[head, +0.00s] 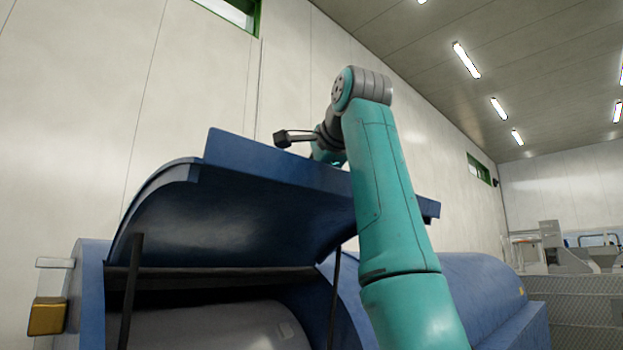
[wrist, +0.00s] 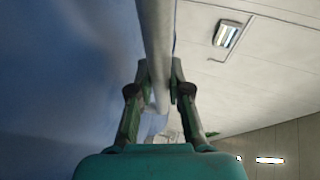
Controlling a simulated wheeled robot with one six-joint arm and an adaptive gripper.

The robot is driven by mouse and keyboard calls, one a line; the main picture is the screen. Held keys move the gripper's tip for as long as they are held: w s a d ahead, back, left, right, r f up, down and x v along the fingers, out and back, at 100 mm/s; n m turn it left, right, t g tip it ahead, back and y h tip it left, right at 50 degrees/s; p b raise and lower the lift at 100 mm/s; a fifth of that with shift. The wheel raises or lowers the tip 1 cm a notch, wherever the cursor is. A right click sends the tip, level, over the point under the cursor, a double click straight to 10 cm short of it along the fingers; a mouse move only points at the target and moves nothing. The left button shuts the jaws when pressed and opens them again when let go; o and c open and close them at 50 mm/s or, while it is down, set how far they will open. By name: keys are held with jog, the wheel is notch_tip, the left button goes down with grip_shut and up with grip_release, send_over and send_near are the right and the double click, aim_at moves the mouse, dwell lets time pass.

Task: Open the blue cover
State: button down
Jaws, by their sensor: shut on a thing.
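The blue cover (head: 240,205) is raised at a steep tilt above the blue machine (head: 88,290), with its dark underside showing in the head view. Below it, the opening (head: 215,325) shows a grey drum inside. Thin dark struts stand at both sides of the opening. My gripper (wrist: 160,95) is shut on a pale bar in the wrist view, which looks like the cover's handle (wrist: 155,40). The blue surface of the cover fills the left of that view. In the head view the gripper is hidden behind the cover's upper edge and my arm.
A pale wall (head: 90,100) stands close behind the machine. A yellow box (head: 47,316) sits on the machine's left side. A mesh barrier (head: 585,315) and grey machinery (head: 565,255) are at the right. The space above the cover is free up to the ceiling.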

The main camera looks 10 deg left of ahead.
jog(key=c, duration=1.1)
grip_release()
jog(key=v, duration=1.2)
jog(key=s+r, duration=0.6)
jog(key=r, duration=0.4)
jog(key=shift+d+r, duration=0.2)
jog(key=shift+r, duration=0.2)
jog(key=shift+s, duration=0.1)
